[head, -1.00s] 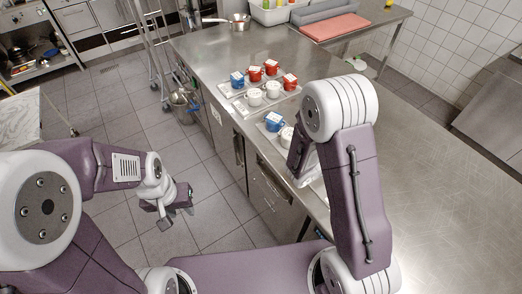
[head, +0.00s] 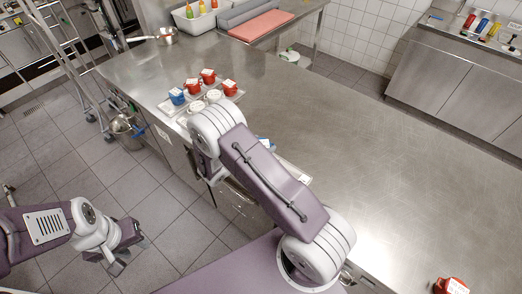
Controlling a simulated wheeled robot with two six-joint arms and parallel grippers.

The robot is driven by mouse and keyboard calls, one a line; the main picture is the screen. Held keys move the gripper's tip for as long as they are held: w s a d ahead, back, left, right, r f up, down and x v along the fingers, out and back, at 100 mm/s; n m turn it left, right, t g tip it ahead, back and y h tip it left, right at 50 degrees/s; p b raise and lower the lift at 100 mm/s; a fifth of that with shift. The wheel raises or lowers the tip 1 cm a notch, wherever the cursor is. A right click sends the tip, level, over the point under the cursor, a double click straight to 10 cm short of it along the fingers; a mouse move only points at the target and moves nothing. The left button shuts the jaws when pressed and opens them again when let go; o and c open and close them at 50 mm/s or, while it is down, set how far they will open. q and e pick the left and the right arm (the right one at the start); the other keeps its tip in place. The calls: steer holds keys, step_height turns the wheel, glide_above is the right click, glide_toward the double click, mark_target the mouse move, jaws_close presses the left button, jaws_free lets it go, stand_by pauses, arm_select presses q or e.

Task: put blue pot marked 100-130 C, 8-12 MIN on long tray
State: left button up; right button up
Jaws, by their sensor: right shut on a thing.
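A blue pot (head: 177,97) with a white label stands on the far tray (head: 166,108). A second blue pot (head: 267,145) shows partly past my right arm, on or beside a nearer, long-looking pale tray (head: 297,174), mostly hidden by that arm. Both labels are too small to read. My right arm reaches across the counter's front edge; its gripper fingers are hidden behind the arm. My left gripper (head: 122,258) hangs over the floor, away from the counter, with its fingers apart and nothing between them.
Red pots (head: 208,76) and white pots (head: 213,96) share the far tray. A lone red pot (head: 452,286) stands at the lower right. A saucepan (head: 167,36) is at the far left end. The steel counter (head: 350,120) is clear in its middle and right.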

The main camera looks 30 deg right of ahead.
step_height(320, 180, down, 4)
steer(key=shift+r+p, duration=0.15)
steer(key=shift+p, duration=0.25)
steer(key=shift+w+f, duration=0.1)
steer(key=shift+f, duration=0.2)
steer(key=o, duration=1.7)
